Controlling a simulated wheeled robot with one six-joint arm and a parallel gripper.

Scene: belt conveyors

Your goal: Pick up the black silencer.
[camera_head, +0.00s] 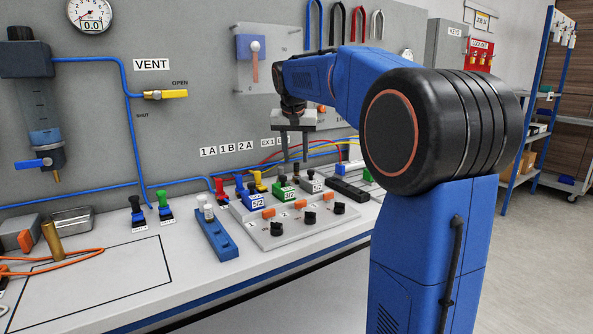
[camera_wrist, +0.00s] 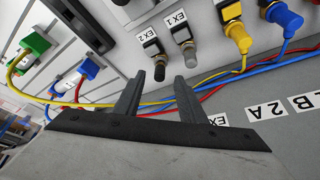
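In the wrist view the dark fitting's tip shows just beyond the gap between the fingertips; I cannot tell the exact distance. In the head view my gripper (camera_head: 295,158) points down over the back of the valve panel, and its fingertips partly hide the small fittings there.
Yellow, blue and red hoses (camera_wrist: 250,72) run close to my fingers. A metal tray (camera_head: 72,221) and a clear outlined area lie at left.

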